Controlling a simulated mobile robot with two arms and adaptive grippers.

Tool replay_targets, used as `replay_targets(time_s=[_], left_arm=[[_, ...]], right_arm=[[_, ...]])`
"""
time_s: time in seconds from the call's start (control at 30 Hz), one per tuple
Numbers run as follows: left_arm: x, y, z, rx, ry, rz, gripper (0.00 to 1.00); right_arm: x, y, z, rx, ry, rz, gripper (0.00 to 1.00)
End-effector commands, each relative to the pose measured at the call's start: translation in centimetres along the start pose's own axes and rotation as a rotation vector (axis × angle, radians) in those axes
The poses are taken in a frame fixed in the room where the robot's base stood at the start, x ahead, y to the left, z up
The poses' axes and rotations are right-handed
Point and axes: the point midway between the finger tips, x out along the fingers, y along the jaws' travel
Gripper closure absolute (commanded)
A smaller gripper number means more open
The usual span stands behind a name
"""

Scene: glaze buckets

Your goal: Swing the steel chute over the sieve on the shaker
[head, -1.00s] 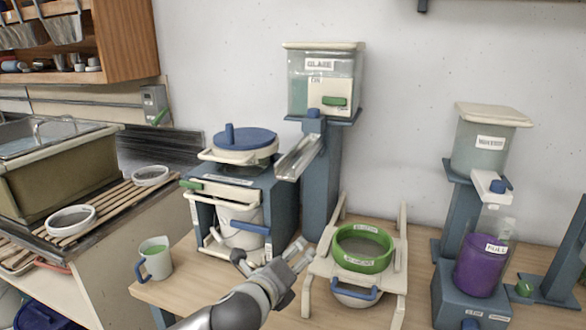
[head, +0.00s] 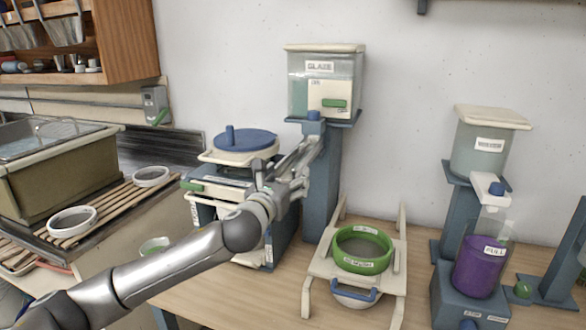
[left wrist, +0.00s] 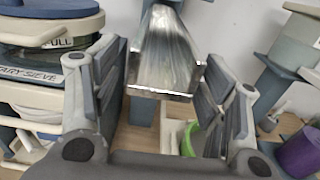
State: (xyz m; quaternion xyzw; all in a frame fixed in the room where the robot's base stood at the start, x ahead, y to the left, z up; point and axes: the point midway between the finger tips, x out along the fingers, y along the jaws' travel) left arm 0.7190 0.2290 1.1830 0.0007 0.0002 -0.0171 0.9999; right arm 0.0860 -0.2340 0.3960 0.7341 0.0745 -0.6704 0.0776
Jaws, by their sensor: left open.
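The steel chute (head: 308,146) runs from the post under the glaze tank (head: 302,88) down to the left; my left gripper hides part of it. My left gripper (head: 285,168) is open at the chute's lower end. In the left wrist view the chute (left wrist: 165,58) shows between the spread fingers (left wrist: 160,85), with its open end towards me; I cannot tell whether they touch. The green sieve (head: 363,265) sits on the cream shaker frame (head: 315,265), right of the chute, with nothing above it. My right gripper is not in view.
The rotary sieve unit with a blue lid (head: 247,140) stands close left of the chute. A mug (head: 155,246) is partly hidden behind my left arm. A machine with a purple container (head: 478,268) stands right of the shaker. Bare table lies in front of the shaker's left side.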

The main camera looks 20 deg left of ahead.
Motion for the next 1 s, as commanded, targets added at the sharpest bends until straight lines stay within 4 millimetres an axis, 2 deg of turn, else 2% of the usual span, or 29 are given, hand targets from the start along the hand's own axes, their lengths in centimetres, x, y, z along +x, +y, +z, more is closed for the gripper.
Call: replay_targets(time_s=[0.1,0.3,0.73,0.77,1.0], left_arm=[[1.8,0.0,0.2,-0.002,0.000,0.001,0.32],[3.8,0.0,0.1,-0.002,0.000,0.000,0.32],[4.6,0.0,0.0,-0.001,0.000,0.000,0.32],[4.6,0.0,0.0,-0.001,0.000,0.000,0.33],[4.6,0.0,0.0,-0.001,0.000,0.000,0.64]], right_arm=[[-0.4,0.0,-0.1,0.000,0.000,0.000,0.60],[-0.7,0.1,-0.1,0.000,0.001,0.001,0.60],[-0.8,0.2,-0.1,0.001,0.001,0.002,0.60],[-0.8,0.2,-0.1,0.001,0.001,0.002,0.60],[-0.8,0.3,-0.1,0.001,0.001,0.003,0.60]])
